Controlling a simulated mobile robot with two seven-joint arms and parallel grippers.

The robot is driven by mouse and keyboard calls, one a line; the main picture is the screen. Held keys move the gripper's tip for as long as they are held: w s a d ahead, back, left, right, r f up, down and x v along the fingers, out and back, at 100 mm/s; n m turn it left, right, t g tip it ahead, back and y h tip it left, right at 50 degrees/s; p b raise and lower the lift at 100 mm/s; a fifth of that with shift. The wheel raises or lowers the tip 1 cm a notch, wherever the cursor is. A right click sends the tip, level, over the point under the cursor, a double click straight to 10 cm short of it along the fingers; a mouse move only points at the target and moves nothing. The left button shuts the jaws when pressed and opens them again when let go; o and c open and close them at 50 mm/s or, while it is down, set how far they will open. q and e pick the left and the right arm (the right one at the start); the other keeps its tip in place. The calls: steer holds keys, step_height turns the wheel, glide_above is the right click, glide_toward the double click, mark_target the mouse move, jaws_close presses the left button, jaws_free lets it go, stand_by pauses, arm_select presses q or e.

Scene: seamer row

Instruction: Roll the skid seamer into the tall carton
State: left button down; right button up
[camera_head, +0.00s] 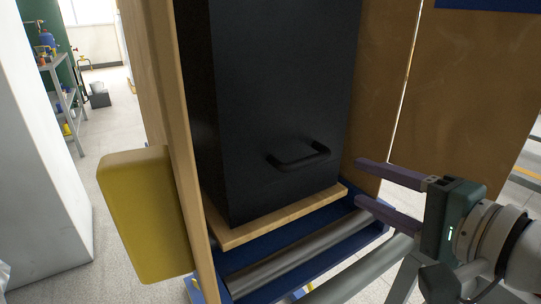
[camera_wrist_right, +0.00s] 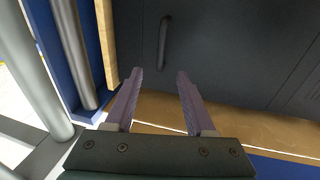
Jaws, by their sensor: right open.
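The skid seamer (camera_head: 275,85) is a tall black box with a bar handle (camera_head: 298,156) low on its near face. It stands upright on a wooden skid (camera_head: 270,221), over a blue frame with grey rollers (camera_head: 290,257). The tall carton (camera_head: 385,75) shows as brown board walls around it. My right gripper (camera_head: 360,180) is open and empty, to the right of and below the handle. In the right wrist view its two fingers (camera_wrist_right: 155,88) point at the black face, with the handle (camera_wrist_right: 164,43) beyond them and apart. My left gripper is not in view.
A yellow padded block (camera_head: 148,215) sits at the left against a wooden post (camera_head: 180,150). A white cabinet (camera_head: 38,170) stands at far left. A shelf (camera_head: 63,95) with bottles is behind. Pale floor between them is clear.

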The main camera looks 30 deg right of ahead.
steer(key=shift+o, duration=0.2)
steer(key=shift+o, duration=0.8)
steer(key=shift+w+a, duration=0.1)
steer(key=shift+o, duration=0.7)
steer(key=shift+w+a+r+n, duration=0.15)
steer(key=shift+w+a+n, duration=0.05)
steer(key=shift+n, duration=0.5)
steer(key=shift+o, duration=0.7)
steer(key=n, duration=0.1)
steer(key=w+a+n+y, duration=0.1)
steer(key=n, duration=0.1)
steer(key=n+y+p, duration=0.1)
steer(key=shift+w+a+r, duration=0.3)
steer(key=shift+w, duration=0.05)
steer(key=n, duration=0.3)
steer(key=w+n+g+y, duration=0.1)
steer(key=n, duration=0.2)
steer(key=n+g+p, duration=0.1)
steer(key=n, duration=0.1)
steer(key=shift+w+d+f+n+y, duration=0.25)
steer(key=shift+d+n+y, duration=0.05)
steer(key=shift+n+y, duration=0.1)
steer(key=shift+w, duration=0.1)
